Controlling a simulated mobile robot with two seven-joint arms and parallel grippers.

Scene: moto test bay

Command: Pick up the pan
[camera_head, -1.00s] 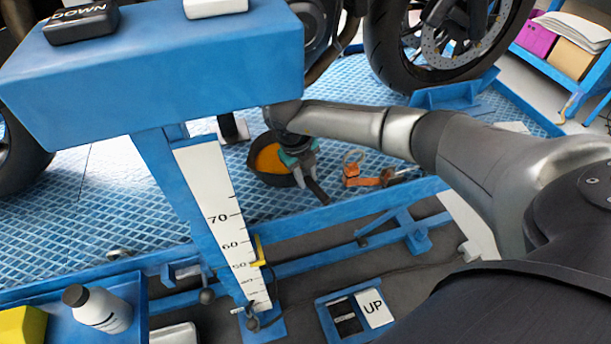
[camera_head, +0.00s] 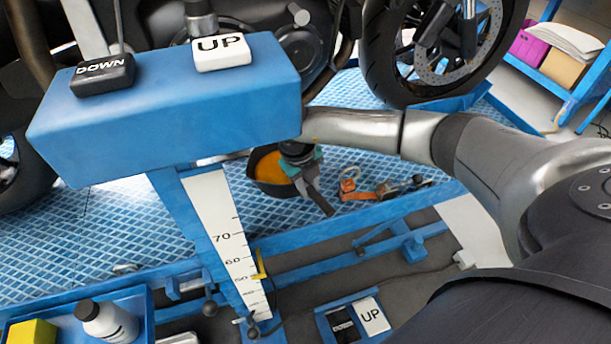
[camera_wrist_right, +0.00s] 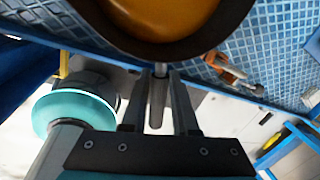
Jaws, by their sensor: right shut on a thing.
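The pan is dark with an orange inside. In the head view the pan (camera_head: 268,172) is on or just above the blue lift platform, partly hidden by the blue console and my arm. My right gripper (camera_head: 309,184) is at the pan's handle, which points down and to the right. In the right wrist view the pan (camera_wrist_right: 165,22) fills the top, and its handle runs between the fingers of my right gripper (camera_wrist_right: 158,110), which is shut on it. I cannot tell if the pan touches the platform. My left gripper is not in view.
A blue console (camera_head: 170,105) with DOWN and UP buttons stands close to my arm. An orange clamp-like tool (camera_head: 352,185) lies on the platform (camera_head: 130,235) right of the pan. A motorcycle wheel (camera_head: 440,50) is behind. A tray with a white bottle (camera_head: 107,320) is at front left.

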